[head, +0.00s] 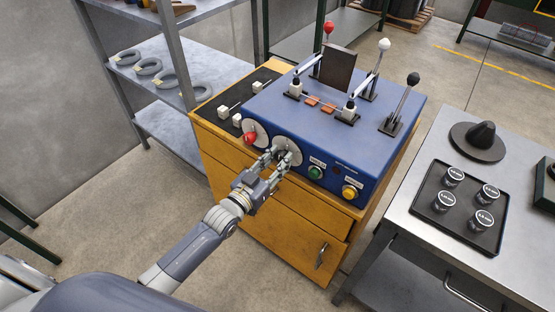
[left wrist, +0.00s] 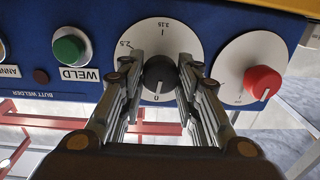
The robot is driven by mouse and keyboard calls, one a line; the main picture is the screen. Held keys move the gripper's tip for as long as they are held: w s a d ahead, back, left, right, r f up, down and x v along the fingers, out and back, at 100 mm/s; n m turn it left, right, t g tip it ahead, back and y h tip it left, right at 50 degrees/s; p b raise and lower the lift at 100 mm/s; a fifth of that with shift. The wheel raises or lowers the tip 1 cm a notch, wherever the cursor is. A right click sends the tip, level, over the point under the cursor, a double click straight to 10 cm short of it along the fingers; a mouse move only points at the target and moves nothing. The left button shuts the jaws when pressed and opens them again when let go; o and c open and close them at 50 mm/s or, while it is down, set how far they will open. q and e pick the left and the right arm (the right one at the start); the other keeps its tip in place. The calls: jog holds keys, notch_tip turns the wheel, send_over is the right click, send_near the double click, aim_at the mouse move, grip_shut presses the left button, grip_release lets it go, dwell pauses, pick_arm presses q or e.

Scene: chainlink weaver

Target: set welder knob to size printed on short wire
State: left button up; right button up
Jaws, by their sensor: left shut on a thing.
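The blue butt welder (head: 335,127) stands on a wooden cabinet. Its black knob (left wrist: 160,73) sits on a white dial (left wrist: 157,35) marked 0, 2.5 and 3.15. A light mark on the knob appears to face the 0. My left gripper (head: 284,153) is at this dial on the welder's front, with its fingers closed on the knob from both sides; it also shows in the left wrist view (left wrist: 160,78). Small white-tagged pieces (head: 224,112) lie on a dark mat left of the welder; their print is too small to read. My right gripper is not in view.
A red knob (left wrist: 263,82) on another dial is beside the black one. A green WELD button (left wrist: 69,49) and a yellow button (head: 349,191) are on the same panel. Wire coils (head: 149,66) lie on the shelf. A steel table (head: 410,222) stands at the right.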

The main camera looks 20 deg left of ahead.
pick_arm(q)
jog(key=m, duration=1)
jog(key=shift+m, duration=0.4)
dwell(0.4)
jog(key=o, duration=1.1)
jog(key=shift+d, duration=0.1)
jog(key=shift+c, duration=0.2)
jog(key=shift+s+a+f, duration=0.2)
jog(key=shift+s, duration=0.35)
jog(key=v, duration=1.1)
jog(key=shift+w, duration=0.1)
